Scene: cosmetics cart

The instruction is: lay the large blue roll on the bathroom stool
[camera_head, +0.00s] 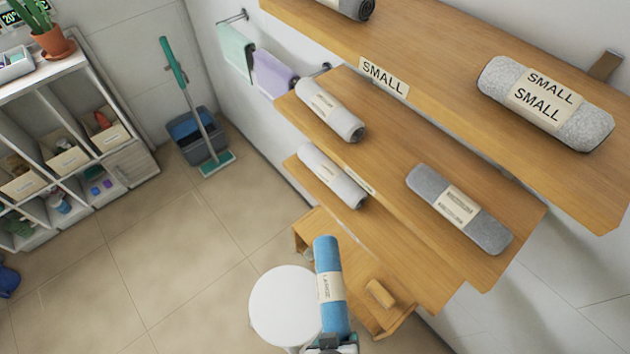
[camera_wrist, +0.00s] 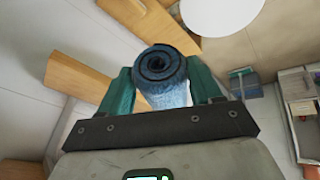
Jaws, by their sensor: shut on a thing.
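The large blue roll (camera_head: 324,258) has a pale band reading "LARGE". My gripper (camera_head: 333,342) is shut on its near end. In the wrist view the roll's spiral end (camera_wrist: 158,66) sits between the two green fingers of my gripper (camera_wrist: 161,88). The bathroom stool has a round white top (camera_head: 280,305), left of the roll in the head view. The roll overlaps the top's right edge there; I cannot tell its height above it. The bare white top (camera_wrist: 225,12) also shows at the upper edge of the wrist view.
Wooden shelves (camera_head: 450,70) hold several grey and white rolls at the right. A low wooden bench (camera_head: 318,222) stands beneath them. A mop and bucket (camera_head: 198,135) stand by the wall. A white cubby unit (camera_head: 60,85) is at the left. The tiled floor between is clear.

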